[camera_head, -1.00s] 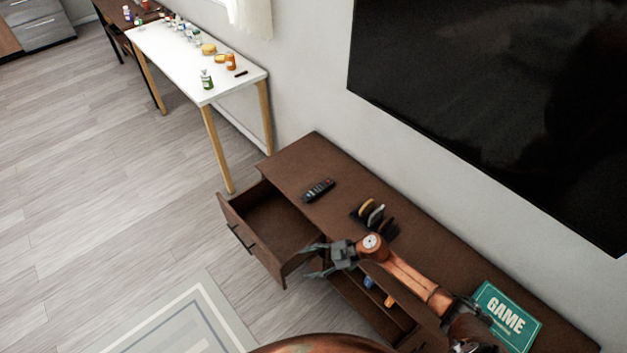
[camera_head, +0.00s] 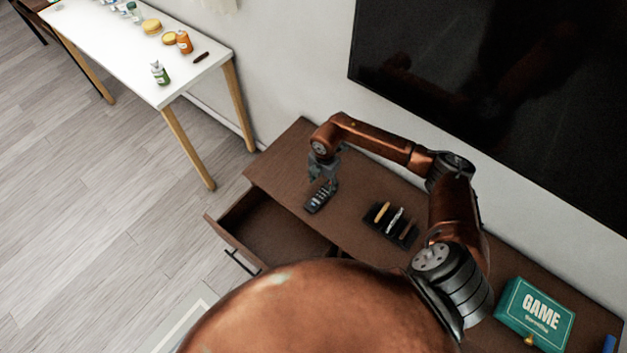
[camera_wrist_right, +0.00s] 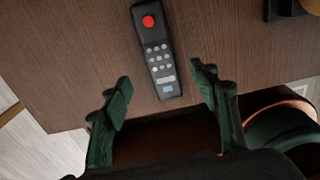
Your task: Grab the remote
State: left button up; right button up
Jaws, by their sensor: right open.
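A dark remote (camera_head: 319,199) lies on top of the brown cabinet (camera_head: 285,160), near its left end. In the right wrist view the remote (camera_wrist_right: 158,55) shows a red button and several grey buttons. My right gripper (camera_head: 325,180) is right at the remote, above its far end. In the wrist view its fingers (camera_wrist_right: 160,95) are open, one on each side of the remote's near end, with gaps and no visible contact. My left gripper is not in view.
An open drawer (camera_head: 262,232) juts out below the remote. A green game box (camera_head: 536,312) lies further right. A television (camera_head: 480,85) hangs behind.

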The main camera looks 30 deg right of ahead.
aim_at(322, 193)
jog(key=shift+w+d+f, duration=0.2)
notch_tip(322, 193, down, 2)
jog(key=shift+f, duration=0.1)
jog(key=shift+f+b, duration=0.35)
jog(key=f, duration=0.3)
jog(key=shift+s+f+b, duration=0.2)
jog(key=shift+f+b, duration=0.1)
jog(key=shift+b, duration=0.05)
jog(key=shift+f, duration=0.35)
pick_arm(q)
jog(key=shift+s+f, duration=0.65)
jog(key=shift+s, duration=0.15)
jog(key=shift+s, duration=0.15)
pick_arm(e)
jog(key=shift+c, duration=0.4)
jog(key=c, duration=0.5)
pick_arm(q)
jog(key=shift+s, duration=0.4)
pick_arm(e)
jog(key=shift+r, duration=0.1)
jog(key=c, duration=0.7)
